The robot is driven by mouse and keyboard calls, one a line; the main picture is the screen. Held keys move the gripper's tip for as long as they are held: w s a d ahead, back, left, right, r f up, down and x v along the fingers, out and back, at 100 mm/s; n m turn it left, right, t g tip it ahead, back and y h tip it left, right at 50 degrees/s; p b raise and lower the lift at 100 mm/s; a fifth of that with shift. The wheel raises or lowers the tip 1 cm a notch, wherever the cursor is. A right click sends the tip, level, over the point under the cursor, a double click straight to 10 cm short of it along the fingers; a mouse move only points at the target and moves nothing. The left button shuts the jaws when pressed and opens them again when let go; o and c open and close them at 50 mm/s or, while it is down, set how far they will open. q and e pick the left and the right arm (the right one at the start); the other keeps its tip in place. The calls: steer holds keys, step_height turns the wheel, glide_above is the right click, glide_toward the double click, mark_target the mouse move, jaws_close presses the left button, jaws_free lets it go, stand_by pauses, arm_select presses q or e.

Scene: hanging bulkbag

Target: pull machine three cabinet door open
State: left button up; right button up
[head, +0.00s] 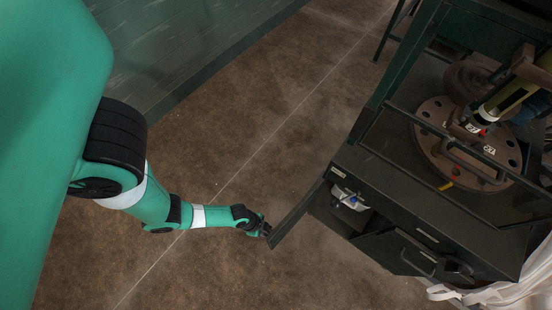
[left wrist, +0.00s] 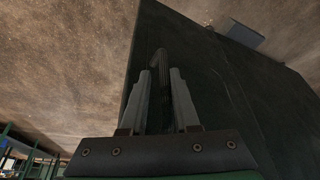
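The dark cabinet door (head: 297,215) stands swung out from the front of the dark machine cabinet (head: 440,215) in the head view. My left gripper (head: 266,229) is at the door's outer end. In the left wrist view the door's dark face (left wrist: 225,90) fills the right side. The exact contact is dim. My right gripper is in neither view.
The cabinet's opening shows a small white and blue item (head: 348,198) inside. A drawer-like dark front with a handle (head: 400,252) is beside it. A round machine plate (head: 460,145) sits above. White bag fabric (head: 500,293) is at lower right. Brown floor (head: 240,275) is clear.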

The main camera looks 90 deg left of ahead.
arm_select(q)
steer(key=shift+w, duration=0.1)
steer(key=shift+r, duration=0.15)
steer(key=shift+r+p, duration=0.35)
steer(key=p+v, duration=0.6)
steer(key=v, duration=0.5)
steer(key=shift+f, duration=0.15)
